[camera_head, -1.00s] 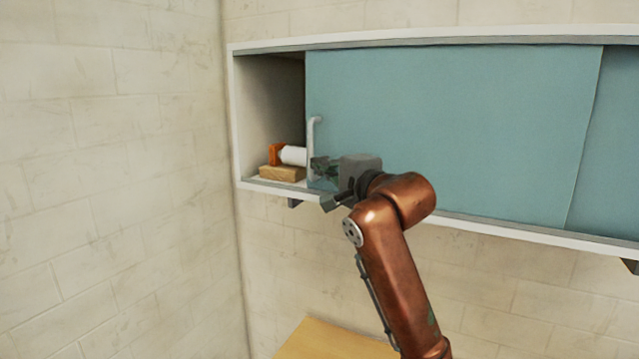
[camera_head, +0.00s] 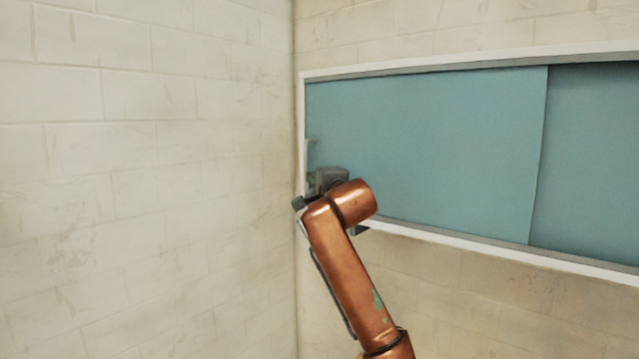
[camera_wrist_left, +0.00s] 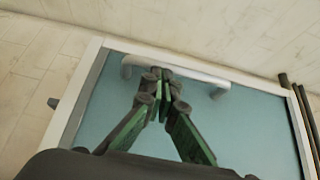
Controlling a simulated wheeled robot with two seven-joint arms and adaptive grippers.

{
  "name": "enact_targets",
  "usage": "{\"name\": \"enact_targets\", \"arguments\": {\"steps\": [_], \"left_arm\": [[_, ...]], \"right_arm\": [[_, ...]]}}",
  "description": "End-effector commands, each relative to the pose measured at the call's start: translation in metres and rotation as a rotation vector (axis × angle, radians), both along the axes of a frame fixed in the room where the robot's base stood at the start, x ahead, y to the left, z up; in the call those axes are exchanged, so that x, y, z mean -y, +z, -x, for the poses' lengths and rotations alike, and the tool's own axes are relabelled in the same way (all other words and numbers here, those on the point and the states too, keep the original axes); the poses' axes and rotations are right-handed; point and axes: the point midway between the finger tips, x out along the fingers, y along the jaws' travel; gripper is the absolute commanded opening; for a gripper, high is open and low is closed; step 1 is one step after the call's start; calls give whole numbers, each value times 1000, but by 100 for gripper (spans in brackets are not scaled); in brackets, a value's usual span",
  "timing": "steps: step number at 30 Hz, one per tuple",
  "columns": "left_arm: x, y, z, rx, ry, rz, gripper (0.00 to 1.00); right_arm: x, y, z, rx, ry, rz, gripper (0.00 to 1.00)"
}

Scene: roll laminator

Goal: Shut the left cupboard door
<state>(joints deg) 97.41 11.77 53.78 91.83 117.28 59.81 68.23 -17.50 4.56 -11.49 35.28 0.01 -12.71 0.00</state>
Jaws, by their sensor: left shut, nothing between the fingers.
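The left cupboard door (camera_head: 430,145) is a flat teal sliding panel. Its left edge lies at the cupboard's left side wall, and no opening shows there. Its pale bar handle (camera_head: 309,152) stands near that edge and also shows in the left wrist view (camera_wrist_left: 205,75). My left gripper (camera_head: 312,184) is in front of the door at the lower end of the handle. In the left wrist view its green-padded fingers (camera_wrist_left: 162,76) are shut and empty, with the tips overlapping the handle. I cannot tell whether they touch it. My right gripper is not in view.
The white cupboard frame (camera_head: 470,54) hangs on a tiled wall. A second teal panel (camera_head: 590,160) is at the right. The side wall (camera_head: 150,150) stands close to the cupboard's left end and my gripper. Below the cupboard there is free room.

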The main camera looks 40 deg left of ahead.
Motion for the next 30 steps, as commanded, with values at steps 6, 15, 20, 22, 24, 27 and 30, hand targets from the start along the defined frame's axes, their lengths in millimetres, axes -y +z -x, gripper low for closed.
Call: {"name": "enact_targets", "arguments": {"steps": [6,15,20,22,24,27,30], "left_arm": [[-2,1,0,0,1,-1,0],[2,0,0,0,2,-1,0],[21,0,-2,1,3,-3,0],[33,0,-2,1,7,-3,0],[47,-1,7,6,9,-4,0],[66,-2,19,4,11,-3,0],[84,-2,30,4,12,-2,0]], "right_arm": [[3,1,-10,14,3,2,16],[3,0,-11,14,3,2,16],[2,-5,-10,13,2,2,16],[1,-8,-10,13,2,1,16],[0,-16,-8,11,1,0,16],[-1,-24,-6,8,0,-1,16],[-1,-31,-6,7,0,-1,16]]}}
